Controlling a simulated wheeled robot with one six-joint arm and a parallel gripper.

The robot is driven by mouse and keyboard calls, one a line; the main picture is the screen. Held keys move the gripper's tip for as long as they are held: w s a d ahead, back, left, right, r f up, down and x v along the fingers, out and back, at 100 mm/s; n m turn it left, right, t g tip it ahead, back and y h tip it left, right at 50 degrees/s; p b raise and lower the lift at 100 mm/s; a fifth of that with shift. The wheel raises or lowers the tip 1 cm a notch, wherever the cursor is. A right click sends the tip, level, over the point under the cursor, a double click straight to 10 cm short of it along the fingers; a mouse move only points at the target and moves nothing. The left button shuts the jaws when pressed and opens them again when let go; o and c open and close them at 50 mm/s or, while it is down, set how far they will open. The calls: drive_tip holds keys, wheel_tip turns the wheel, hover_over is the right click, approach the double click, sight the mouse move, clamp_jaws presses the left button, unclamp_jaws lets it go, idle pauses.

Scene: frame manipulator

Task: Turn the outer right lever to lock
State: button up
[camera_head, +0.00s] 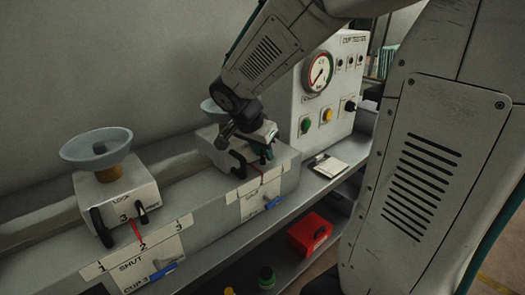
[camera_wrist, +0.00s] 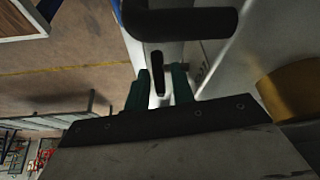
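My gripper (camera_head: 266,152) is at the right-hand grey block, pointing down at its front right. In the wrist view its two green fingers (camera_wrist: 160,88) stand apart. A slim dark lever (camera_wrist: 157,60) shows between and beyond the fingertips; I cannot tell whether they touch it. In the head view, a black lever (camera_head: 238,163) stands on the right block, left of the gripper. The part under the gripper is mostly hidden. The left block has two black levers, outer left (camera_head: 102,227) and right (camera_head: 142,214).
A grey bowl (camera_head: 97,148) sits on the left block. Blue handles (camera_head: 162,270) are on the lower front faces. A tester box (camera_head: 325,85) with a gauge and buttons stands behind right. A red box (camera_head: 310,233) is on the lower shelf. A notepad (camera_head: 328,166) lies on the bench.

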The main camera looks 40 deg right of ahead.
drive_tip(key=v, duration=0.7)
drive_tip(key=shift+r, duration=0.25)
drive_tip(key=shift+a, duration=0.15)
drive_tip(key=s+a+f+n+y, duration=0.1)
drive_tip(key=s+a+n+y, duration=0.1)
drive_tip(key=s+a+n, duration=0.3)
drive_tip(key=s+a+f+n+y, duration=0.1)
drive_tip(key=s+a+n, duration=0.4)
drive_tip(key=s+n, duration=0.5)
drive_tip(key=s+y, duration=0.1)
drive_tip(key=s, duration=0.2)
drive_tip(key=shift+s+a+y, duration=0.2)
drive_tip(key=shift+s+y, duration=0.2)
drive_tip(key=shift+a, duration=0.1)
